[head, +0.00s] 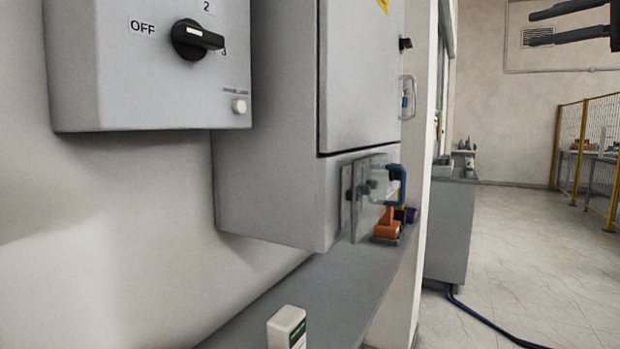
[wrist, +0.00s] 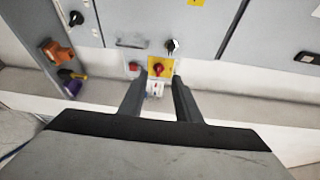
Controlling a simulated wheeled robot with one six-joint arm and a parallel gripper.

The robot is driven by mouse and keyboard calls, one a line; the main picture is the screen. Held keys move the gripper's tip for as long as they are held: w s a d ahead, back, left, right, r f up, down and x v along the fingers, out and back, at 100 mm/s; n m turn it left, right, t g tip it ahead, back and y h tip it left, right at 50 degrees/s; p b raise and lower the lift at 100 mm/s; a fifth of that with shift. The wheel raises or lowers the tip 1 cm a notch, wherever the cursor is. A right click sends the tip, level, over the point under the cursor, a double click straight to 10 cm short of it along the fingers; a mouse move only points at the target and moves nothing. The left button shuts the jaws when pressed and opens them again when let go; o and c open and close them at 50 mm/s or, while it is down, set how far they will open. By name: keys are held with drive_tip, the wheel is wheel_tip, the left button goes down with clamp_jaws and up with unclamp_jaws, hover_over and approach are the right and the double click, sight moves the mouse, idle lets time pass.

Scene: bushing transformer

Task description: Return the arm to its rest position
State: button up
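My gripper (head: 531,29) shows at the top right of the head view, raised in the air, with its two dark fingers apart and nothing between them. In the wrist view my gripper (wrist: 159,80) has its fingers spread, pointing toward the grey cabinets. A red rotary switch on a yellow plate (wrist: 158,66) and a small white item (wrist: 155,88) show between and beyond the fingers. The rest of my arm is mostly out of view in the head view.
A grey box with a black rotary knob (head: 197,39) and a grey cabinet (head: 270,190) are on the left wall. A grey ledge (head: 345,285) below carries an orange tool (head: 388,224) and a white box (head: 287,328). Open floor (head: 525,245) lies right, before a yellow fence (head: 590,150).

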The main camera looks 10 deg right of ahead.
drive_tip(key=w+a+f+g+h, duration=0.1)
drive_tip(key=a+f+g, duration=0.1)
drive_tip(key=a+f, duration=0.6)
drive_tip(key=w+a+f+n+g+h, duration=0.1)
drive_tip(key=a+f, duration=0.3)
drive_tip(key=f, duration=0.8)
drive_tip(key=a+f+g+h, duration=0.2)
drive_tip(key=a+f, duration=0.4)
drive_tip(key=f, duration=0.4)
drive_tip(key=s+a+f+n+g+h, duration=0.1)
drive_tip(key=s+f, duration=0.5)
drive_tip(key=f, duration=0.6)
drive_tip(key=s+a+f+n+g+h, duration=0.2)
drive_tip(key=s+f+n, duration=0.4)
drive_tip(key=f, duration=0.7)
drive_tip(key=s+a+f+n+g+h, duration=0.1)
drive_tip(key=s+a+f+n+h, duration=0.1)
drive_tip(key=s+f, duration=0.5)
wheel_tip(320, 180, down, 6)
drive_tip(key=shift+s+a+f+n+g, duration=0.3)
drive_tip(key=shift+n+g, duration=0.1)
drive_tip(key=shift+n, duration=0.5)
drive_tip(key=shift+r, duration=0.1)
drive_tip(key=shift+c, duration=0.2)
